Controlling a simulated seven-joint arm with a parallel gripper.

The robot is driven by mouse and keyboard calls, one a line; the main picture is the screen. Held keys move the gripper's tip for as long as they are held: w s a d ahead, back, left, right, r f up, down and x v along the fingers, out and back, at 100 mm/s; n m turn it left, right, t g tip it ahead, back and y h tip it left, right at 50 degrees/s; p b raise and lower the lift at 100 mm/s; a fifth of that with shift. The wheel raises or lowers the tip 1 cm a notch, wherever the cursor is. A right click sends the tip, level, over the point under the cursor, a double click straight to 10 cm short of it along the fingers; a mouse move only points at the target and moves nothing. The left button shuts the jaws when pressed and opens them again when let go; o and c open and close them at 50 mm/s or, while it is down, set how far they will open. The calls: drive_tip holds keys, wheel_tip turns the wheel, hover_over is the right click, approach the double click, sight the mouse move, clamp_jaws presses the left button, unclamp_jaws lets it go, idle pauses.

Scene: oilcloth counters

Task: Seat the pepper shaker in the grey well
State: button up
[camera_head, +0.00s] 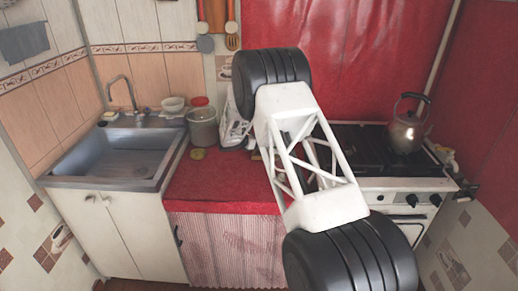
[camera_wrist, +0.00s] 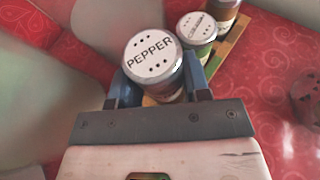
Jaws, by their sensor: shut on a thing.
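The pepper shaker (camera_wrist: 154,58), with a white lid marked PEPPER, sits between the two blue fingers of my gripper (camera_wrist: 156,78) in the wrist view. The gripper is shut on it. Just beyond it is a yellow-brown wooden rack (camera_wrist: 236,42), partly hidden by the shakers. A second white-lidded shaker (camera_wrist: 197,27) and a third, brownish container (camera_wrist: 223,13) stand along the rack. I cannot make out the grey well. In the head view my arm hides the gripper and the pepper shaker.
The red patterned counter (camera_head: 215,185) lies between the sink (camera_head: 110,160) and the stove (camera_head: 360,148). A grey pot (camera_head: 203,128) stands at its back left. A kettle (camera_head: 407,132) is on the stove. Large pale shapes (camera_wrist: 100,30) fill the wrist view's left; a dark red object (camera_wrist: 305,98) is right.

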drive_tip(key=shift+f, duration=1.85)
drive_tip(key=shift+f, duration=0.15)
drive_tip(key=o, duration=0.9)
drive_tip(key=shift+s+a+r, duration=0.25)
drive_tip(key=shift+a+r, duration=0.1)
drive_tip(key=v, duration=1.1)
